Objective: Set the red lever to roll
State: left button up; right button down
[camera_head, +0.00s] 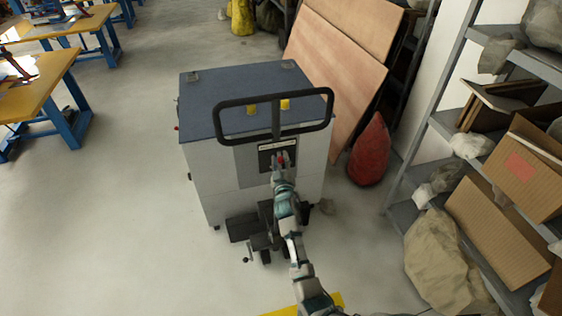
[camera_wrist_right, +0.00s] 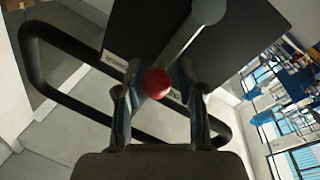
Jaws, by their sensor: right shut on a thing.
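The red lever is a red ball knob (camera_head: 281,160) on a grey arm, set on a dark panel (camera_head: 266,153) at the front of a grey machine with a blue-grey top (camera_head: 230,90). In the right wrist view the knob (camera_wrist_right: 156,83) sits between the two fingers, and the grey lever arm (camera_wrist_right: 190,32) runs up and to the right from it. My right gripper (camera_head: 280,163) is shut on the knob. A label strip on the panel shows partly behind the fingers, and its words are too small to read. My left gripper is not in view.
A black handle loop (camera_head: 275,95) rises in front of the machine's top, above the panel. Black pedals (camera_head: 243,228) are at its foot. A red bag-like object (camera_head: 370,152) and wooden boards (camera_head: 340,70) stand to the right, beside loaded shelves.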

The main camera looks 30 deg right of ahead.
jog(key=shift+d+r+n, duration=0.1)
jog(key=shift+d+n, duration=0.05)
jog(key=shift+n, duration=0.15)
jog(key=c, duration=1.1)
grip_release()
jog(key=shift+o, duration=1.2)
jog(key=shift+d, duration=0.1)
